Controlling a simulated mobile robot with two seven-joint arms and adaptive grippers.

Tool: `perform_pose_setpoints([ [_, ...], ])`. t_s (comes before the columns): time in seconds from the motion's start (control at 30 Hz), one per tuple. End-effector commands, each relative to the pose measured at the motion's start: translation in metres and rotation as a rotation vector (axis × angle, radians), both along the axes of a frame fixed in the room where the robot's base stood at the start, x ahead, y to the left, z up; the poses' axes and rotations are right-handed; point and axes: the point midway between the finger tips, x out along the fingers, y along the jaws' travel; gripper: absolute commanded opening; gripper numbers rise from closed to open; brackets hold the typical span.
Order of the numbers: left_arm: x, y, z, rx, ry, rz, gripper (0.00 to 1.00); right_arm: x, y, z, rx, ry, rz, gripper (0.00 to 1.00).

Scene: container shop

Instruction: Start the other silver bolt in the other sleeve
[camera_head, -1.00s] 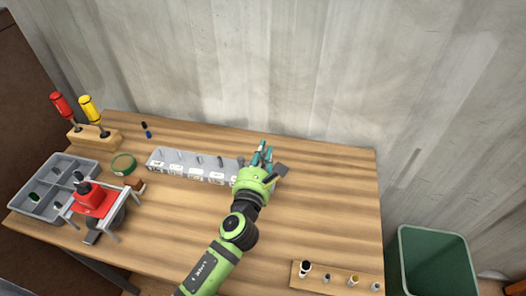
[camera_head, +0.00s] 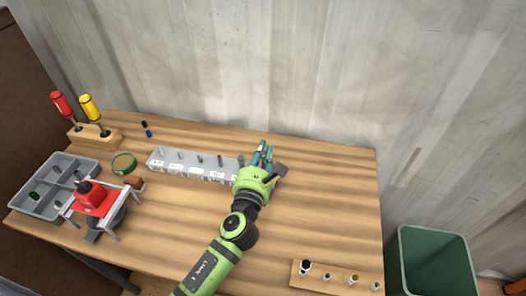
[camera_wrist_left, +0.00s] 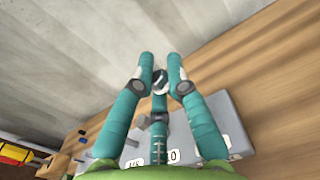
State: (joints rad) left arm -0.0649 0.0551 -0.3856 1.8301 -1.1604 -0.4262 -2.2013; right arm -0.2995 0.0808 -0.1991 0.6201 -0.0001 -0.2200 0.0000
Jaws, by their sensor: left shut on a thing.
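My left gripper (camera_head: 262,155) is over the right end of a grey bolt rack (camera_head: 200,174). Its teal fingers are closed around a small silver and dark piece (camera_wrist_left: 160,80), which looks like the silver bolt seen end on. The fingers hide most of it, and I cannot tell whether it is clear of the rack. Several bolts stand in the rack, with white labels on its front. A wooden strip (camera_head: 340,281) at the front right carries several small round sleeve-like pieces, including a black-topped one (camera_head: 305,266), a silver one (camera_head: 327,277) and a brass-coloured one (camera_head: 353,279).
A grey divided tray (camera_head: 45,214), a red device on a stand (camera_head: 96,199) and a green ring (camera_head: 123,163) are at left. Two screwdrivers stand in a wooden block (camera_head: 88,142). A green bin (camera_head: 435,262) is beyond the right edge.

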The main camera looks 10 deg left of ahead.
Motion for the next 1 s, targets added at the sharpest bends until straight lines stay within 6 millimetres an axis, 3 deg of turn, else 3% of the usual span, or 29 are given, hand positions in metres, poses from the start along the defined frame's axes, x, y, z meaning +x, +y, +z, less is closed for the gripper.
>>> perform_pose_setpoints([
  [1.0, 0.000, 0.000, -0.021, 0.001, 0.000, 0.000, 0.00, -0.001, 0.001, -0.019, 0.001, 0.001, 0.001, 0.43],
])
